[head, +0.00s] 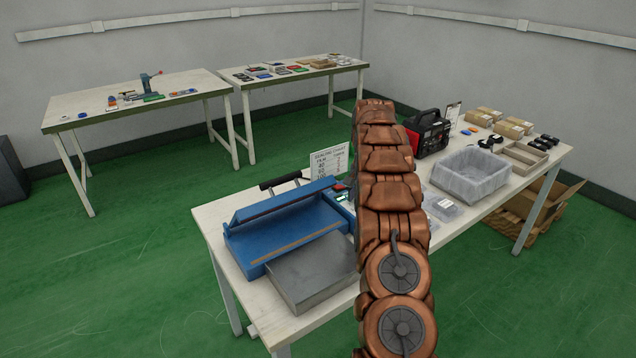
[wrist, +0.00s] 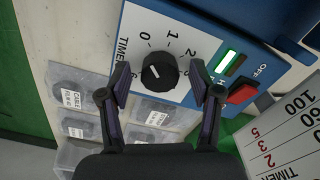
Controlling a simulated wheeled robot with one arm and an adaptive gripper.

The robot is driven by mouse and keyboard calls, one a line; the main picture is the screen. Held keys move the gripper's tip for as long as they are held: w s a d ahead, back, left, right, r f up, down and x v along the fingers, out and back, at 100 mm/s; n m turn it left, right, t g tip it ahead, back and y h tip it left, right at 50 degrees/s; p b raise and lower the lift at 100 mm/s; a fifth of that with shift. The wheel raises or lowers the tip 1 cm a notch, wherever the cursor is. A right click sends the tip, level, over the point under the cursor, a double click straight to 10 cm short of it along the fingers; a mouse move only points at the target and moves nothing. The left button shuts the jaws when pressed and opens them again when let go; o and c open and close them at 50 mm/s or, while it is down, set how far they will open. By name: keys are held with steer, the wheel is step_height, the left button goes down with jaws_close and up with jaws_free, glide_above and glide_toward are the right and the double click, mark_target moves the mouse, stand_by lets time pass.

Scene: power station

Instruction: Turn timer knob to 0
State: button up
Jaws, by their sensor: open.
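The black timer knob (wrist: 160,72) sits on a white dial plate marked TIMER, on a blue machine, in the wrist view. Its numerals 0, 1 and 2 show around it, with 0 at its upper left. A short white mark shows on the knob; I cannot tell exactly which numeral it points to. My gripper (wrist: 160,80) is open, with one finger to the left and one to the right of the knob, apart from it. The blue sealer (head: 285,225) stands on the table in the head view; there my arm hides the gripper and knob.
A red OFF switch (wrist: 241,94) and a lit green indicator (wrist: 227,61) are right of the dial. Clear labelled bags (wrist: 78,128) lie beside the machine. A printed sign (head: 328,163) stands behind the sealer. A grey bin (head: 470,180) is farther right on the table.

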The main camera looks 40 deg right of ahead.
steer(key=m+p, duration=0.1)
steer(key=m, duration=0.1)
steer(key=m+p, duration=0.1)
steer(key=m, duration=0.1)
steer(key=shift+s+d+r+p, duration=0.1)
steer(key=shift+s+r+p, duration=0.1)
steer(key=shift+p, duration=0.2)
steer(key=m+p, duration=0.2)
steer(key=p, duration=0.1)
steer(key=shift+w, duration=0.15)
steer(key=shift+m, duration=0.5)
steer(key=shift+r+b, duration=1)
steer(key=shift+r, duration=2.85)
steer(key=s+a+r+n, duration=0.2)
steer(key=s+a+r, duration=0.1)
steer(key=a, duration=0.5)
steer(key=s+a+r+n, duration=0.3)
steer(key=a+r, duration=0.1)
steer(key=a, duration=0.4)
steer(key=s+a+r+n+g, duration=0.1)
steer(key=s+a+r+n, duration=0.2)
steer(key=a, duration=0.4)
steer(key=shift+s+a+r, duration=0.15)
steer(key=shift+a+r, duration=0.15)
steer(key=shift+a, duration=0.1)
steer(key=shift+s, duration=0.1)
